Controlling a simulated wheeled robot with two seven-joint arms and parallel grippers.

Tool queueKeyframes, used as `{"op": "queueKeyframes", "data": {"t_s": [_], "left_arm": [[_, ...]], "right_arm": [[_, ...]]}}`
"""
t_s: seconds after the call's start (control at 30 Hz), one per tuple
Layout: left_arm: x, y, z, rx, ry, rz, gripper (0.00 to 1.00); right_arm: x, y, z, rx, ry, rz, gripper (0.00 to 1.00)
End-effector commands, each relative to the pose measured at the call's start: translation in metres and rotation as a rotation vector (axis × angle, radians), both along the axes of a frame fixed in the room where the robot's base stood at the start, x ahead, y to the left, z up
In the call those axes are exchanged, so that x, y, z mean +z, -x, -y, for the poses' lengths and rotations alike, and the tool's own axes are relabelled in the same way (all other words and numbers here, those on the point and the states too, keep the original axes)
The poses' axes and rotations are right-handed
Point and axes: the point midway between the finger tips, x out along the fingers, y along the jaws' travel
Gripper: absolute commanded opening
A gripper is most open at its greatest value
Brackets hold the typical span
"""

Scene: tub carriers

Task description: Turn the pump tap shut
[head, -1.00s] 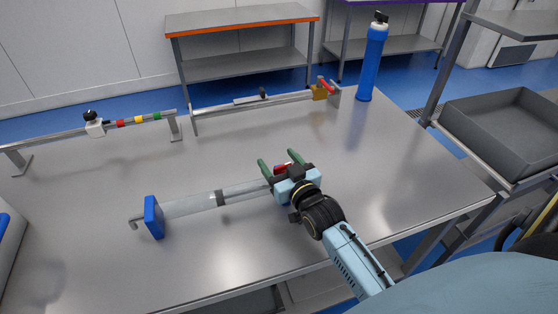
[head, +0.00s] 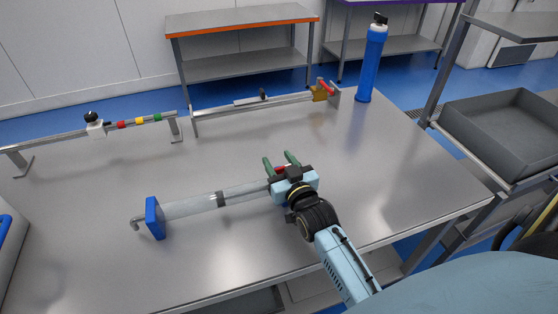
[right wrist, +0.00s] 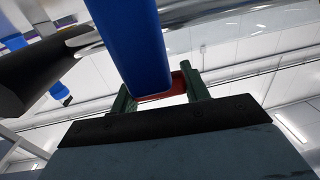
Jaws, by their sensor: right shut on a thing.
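The pump is a clear tube (head: 190,206) lying across the table, with a blue block (head: 154,217) near its left end. A small red tap handle (head: 281,169) shows at its right end. My right gripper (head: 279,160) has its green fingers on either side of this handle and is shut on it. The right wrist view shows the red handle (right wrist: 178,86) between the green fingers, partly hidden behind a blue part (right wrist: 135,45). The handle's exact angle is hard to tell. My left gripper is not in view.
Behind stand a rail with a brass, red-handled valve (head: 321,92) and a rail with coloured bands (head: 140,121). A blue cylinder (head: 372,65) stands at the far right corner. A grey tray (head: 500,130) is off to the right. The table between is clear.

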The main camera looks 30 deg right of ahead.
Motion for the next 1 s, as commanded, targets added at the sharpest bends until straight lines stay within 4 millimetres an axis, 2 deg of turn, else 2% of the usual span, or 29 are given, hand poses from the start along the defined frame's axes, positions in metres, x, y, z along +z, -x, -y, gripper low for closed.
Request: {"op": "queueKeyframes", "data": {"t_s": [0.27, 0.63, 0.67, 0.8, 1.0], "left_arm": [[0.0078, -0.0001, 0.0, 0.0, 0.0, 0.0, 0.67], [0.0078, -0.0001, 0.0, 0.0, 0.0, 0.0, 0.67], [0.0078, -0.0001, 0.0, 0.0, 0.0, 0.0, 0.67], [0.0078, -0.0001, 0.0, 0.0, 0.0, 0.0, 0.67], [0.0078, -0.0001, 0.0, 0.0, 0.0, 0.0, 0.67]], "right_arm": [[0.0015, 0.0002, 0.0014, -0.101, -0.004, 0.003, 0.23], [0.001, 0.0003, 0.0017, -0.111, 0.0, 0.002, 0.23], [0.001, 0.0003, 0.0017, -0.111, 0.0, 0.002, 0.47], [0.0008, 0.0004, 0.0017, -0.111, 0.0, 0.001, 0.65], [0.0005, 0.0005, 0.0016, -0.111, 0.0, 0.0, 0.68]]}}
